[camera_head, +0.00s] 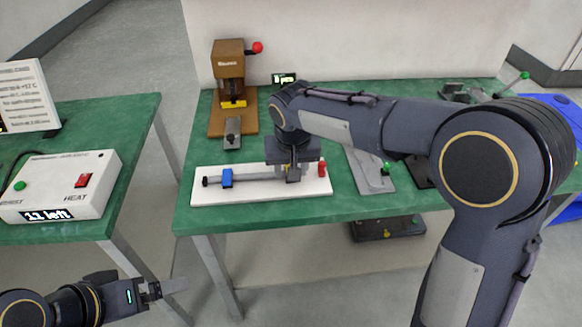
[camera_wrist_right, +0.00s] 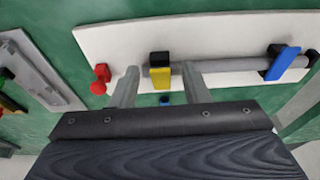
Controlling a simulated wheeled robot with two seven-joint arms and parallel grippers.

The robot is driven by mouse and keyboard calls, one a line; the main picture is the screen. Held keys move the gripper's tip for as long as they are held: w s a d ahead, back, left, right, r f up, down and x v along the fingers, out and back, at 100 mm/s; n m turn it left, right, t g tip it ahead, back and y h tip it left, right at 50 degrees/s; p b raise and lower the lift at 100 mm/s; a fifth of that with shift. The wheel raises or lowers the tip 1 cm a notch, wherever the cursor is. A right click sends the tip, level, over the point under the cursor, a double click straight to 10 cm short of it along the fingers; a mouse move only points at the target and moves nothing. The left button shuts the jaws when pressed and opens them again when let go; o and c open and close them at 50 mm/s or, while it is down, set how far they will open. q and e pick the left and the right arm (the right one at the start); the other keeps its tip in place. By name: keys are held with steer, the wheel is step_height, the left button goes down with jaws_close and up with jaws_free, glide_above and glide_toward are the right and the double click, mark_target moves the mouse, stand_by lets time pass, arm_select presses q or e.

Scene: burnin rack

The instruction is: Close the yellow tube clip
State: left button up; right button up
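The yellow tube clip (camera_wrist_right: 160,76) has a black top part and sits on a grey tube (camera_wrist_right: 228,65) in the right wrist view. My right gripper (camera_wrist_right: 161,85) is open, with one finger to each side of the clip and gaps between. In the head view my right gripper (camera_head: 293,174) is low over the white board (camera_head: 210,194) and hides the yellow clip. A blue clip (camera_head: 226,178) sits farther left on the same tube; it also shows in the right wrist view (camera_wrist_right: 283,63). My left gripper (camera_head: 165,288) is empty, low at the left, away from the board.
A red knob (camera_head: 322,169) stands on the board's right end, close to my right gripper. A brown press (camera_head: 228,70) stands behind. Grey fixtures (camera_head: 368,170) lie to the right. A control box (camera_head: 62,187) sits on the left table, with a floor gap between tables.

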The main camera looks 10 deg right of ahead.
arm_select(q)
steer(key=shift+r+p, duration=0.6)
arm_select(e)
steer(key=v, duration=0.7)
steer(key=shift+r, duration=0.4)
steer(key=shift+s, duration=0.1)
